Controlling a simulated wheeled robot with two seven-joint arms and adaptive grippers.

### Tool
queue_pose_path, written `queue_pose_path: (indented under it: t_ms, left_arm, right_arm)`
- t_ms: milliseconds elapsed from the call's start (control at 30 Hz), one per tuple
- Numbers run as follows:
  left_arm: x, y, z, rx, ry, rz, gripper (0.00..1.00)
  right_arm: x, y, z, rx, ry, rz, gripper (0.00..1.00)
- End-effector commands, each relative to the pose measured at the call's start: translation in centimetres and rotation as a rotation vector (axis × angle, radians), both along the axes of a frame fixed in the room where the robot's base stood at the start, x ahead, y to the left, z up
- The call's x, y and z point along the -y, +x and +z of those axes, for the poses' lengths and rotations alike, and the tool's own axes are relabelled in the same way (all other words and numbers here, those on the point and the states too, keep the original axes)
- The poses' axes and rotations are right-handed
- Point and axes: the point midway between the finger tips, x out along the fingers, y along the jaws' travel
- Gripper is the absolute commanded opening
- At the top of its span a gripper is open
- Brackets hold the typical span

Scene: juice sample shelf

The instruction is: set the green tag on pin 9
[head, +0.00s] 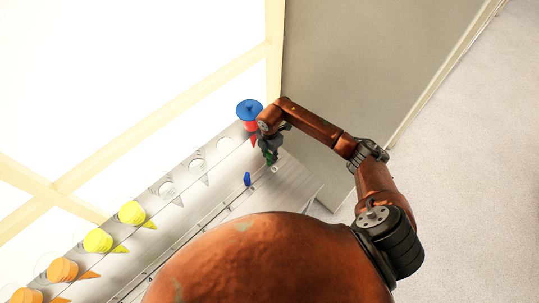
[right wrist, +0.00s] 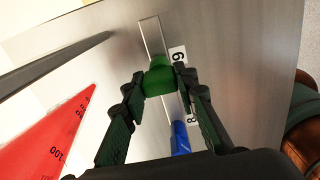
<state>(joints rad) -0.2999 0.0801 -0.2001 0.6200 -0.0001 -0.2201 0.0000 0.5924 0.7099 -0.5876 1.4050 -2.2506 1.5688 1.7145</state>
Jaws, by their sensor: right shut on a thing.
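The green tag (right wrist: 158,80) is between the fingertips of my right gripper (right wrist: 160,84), which is shut on it. It sits over a pale rail strip (right wrist: 150,40), beside a label (right wrist: 178,55) that reads like a 9. Pin 9 itself is hidden, and I cannot tell whether the tag touches it. In the head view, my right gripper (head: 269,153) is over the shelf's right end, with a bit of green (head: 270,159) below it. My left gripper is not in view.
A blue tag (right wrist: 180,138) is on the rail by label 8 (right wrist: 192,118). A red cone (right wrist: 60,135) with scale marks is left of the gripper. In the head view, a blue-topped red cone (head: 250,108), yellow cones (head: 131,212) and orange cones (head: 63,270) line the shelf (head: 215,190).

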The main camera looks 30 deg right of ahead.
Motion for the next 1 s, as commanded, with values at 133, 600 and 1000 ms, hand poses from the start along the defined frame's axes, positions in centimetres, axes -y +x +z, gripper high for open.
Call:
queue_pose_path:
  t_ms: [133,600,1000]
  left_arm:
    - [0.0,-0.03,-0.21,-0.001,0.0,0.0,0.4]
    - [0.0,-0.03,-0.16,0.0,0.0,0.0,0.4]
    - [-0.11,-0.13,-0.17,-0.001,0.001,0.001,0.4]
  right_arm:
    - [-0.01,0.01,-0.37,0.0,0.0,0.0,0.06]
    - [0.0,0.01,-0.32,0.0,0.0,0.0,0.47]
    - [0.06,0.11,0.57,0.001,-0.001,0.0,0.47]
